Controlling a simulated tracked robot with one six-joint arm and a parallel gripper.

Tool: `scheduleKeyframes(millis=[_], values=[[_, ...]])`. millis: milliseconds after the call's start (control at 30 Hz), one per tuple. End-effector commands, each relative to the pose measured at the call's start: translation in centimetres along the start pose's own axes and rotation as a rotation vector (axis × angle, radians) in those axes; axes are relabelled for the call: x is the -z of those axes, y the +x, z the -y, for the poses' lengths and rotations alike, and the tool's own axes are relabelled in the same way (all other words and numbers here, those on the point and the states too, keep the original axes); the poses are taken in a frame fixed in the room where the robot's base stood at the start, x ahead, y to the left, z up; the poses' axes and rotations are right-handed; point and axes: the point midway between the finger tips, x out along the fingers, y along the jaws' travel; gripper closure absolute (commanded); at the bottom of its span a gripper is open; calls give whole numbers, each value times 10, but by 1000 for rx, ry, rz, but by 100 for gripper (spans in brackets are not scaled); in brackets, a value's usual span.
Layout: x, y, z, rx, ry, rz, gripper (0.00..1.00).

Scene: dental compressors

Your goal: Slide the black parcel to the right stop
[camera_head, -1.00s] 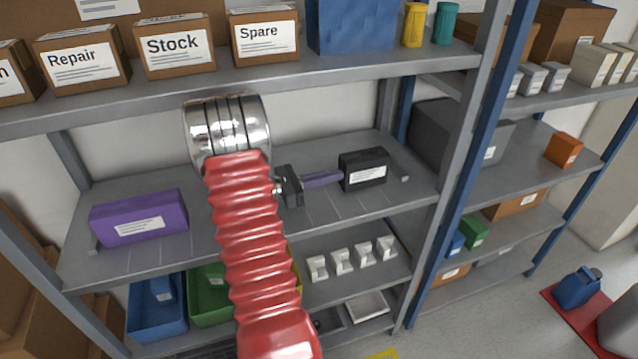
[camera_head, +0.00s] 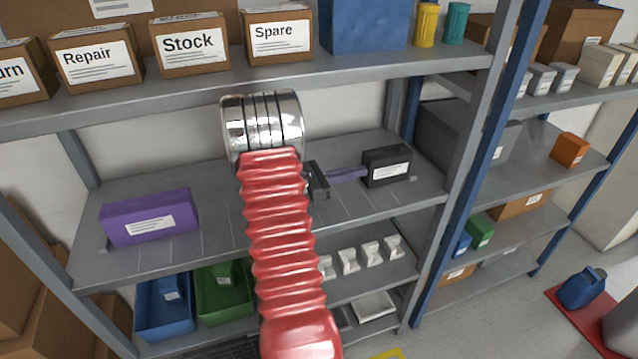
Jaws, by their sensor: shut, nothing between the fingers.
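The black parcel (camera_head: 388,169), a dark box with a white label, stands upright on the middle shelf (camera_head: 225,205) at the right. The right stop (camera_head: 413,178) is a small grey piece at the parcel's right end, mostly hidden behind it. The parcel's right side is at or very close to it; I cannot tell whether they touch. My gripper (camera_head: 348,175) has purple fingers, shut and empty, pointing right. Their tips meet the parcel's left side and appear to touch it. My red arm hides part of the shelf.
A purple parcel (camera_head: 150,217) stands at the left of the same shelf, beside a small left stop (camera_head: 104,245). The shelf above, with labelled boxes (camera_head: 190,45), limits height. A grey upright (camera_head: 465,140) stands right of the parcel. Bare shelf lies between the parcels.

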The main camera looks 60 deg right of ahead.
Motion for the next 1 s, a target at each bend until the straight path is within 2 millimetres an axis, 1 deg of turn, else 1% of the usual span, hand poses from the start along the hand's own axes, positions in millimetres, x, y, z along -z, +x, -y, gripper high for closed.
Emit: scheduleKeyframes(millis=[133, 267, 467, 767, 900, 1000], values=[[0, -3, 0, -1, 0, 0, 100], [0, -11, 0, -4, 0, 0, 100], [-28, -10, 1, -2, 4, 0, 100], [-76, -10, 1, -3, 5, 0, 100], [-101, -10, 1, -2, 4, 0, 100], [-99, 9, 2, 2, -1, 0, 100]])
